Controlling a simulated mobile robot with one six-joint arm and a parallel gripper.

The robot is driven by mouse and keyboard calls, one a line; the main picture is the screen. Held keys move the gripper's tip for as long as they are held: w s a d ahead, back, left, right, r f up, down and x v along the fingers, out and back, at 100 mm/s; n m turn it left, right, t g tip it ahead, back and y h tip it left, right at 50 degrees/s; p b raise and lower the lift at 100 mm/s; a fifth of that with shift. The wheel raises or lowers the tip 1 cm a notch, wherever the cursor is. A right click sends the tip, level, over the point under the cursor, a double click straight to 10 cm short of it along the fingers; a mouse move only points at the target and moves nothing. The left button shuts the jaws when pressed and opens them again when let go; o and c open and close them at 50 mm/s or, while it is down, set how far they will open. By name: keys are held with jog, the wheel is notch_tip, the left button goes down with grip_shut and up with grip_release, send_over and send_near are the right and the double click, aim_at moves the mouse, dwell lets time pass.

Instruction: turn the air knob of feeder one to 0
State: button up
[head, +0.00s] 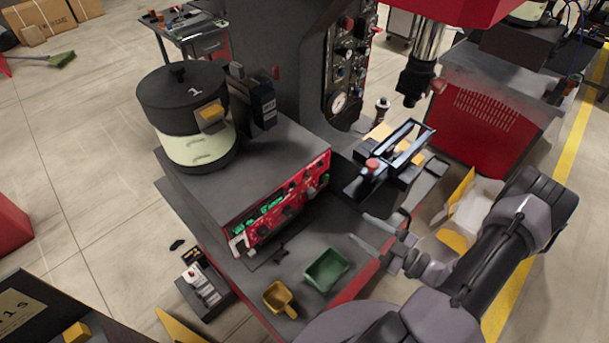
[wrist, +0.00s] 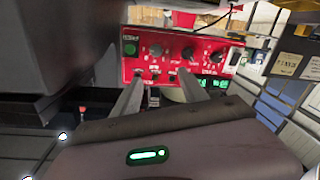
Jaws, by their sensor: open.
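Feeder one is the round bowl with a black lid marked 1 (head: 183,84), standing on a grey housing. Its red control panel (head: 291,200) faces the front, with green lit displays at its left end. In the wrist view the panel (wrist: 172,41) shows a green button (wrist: 130,49) and black knobs (wrist: 187,53) in a row. The labels are too small to tell which is the air knob or its setting. My gripper (head: 362,229) is open and empty, right of the panel and apart from it. In the wrist view its fingers (wrist: 161,76) point at the panel's lower part.
A green tray (head: 326,269) and a yellow scoop (head: 279,299) lie on the bench below the panel. A black-framed fixture with a red button (head: 372,165) stands behind my gripper. A grey switch box (head: 203,286) sits at the lower left.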

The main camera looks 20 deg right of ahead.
aim_at(313, 195)
jog(key=shift+m+t+h, duration=0.3)
jog(key=shift+m+h, duration=0.1)
jog(key=shift+m, duration=0.4)
jog(key=x, duration=1.7)
jog(key=shift+d+f, duration=0.15)
jog(key=shift+f, duration=0.25)
jog(key=shift+c, duration=0.2)
grip_shut()
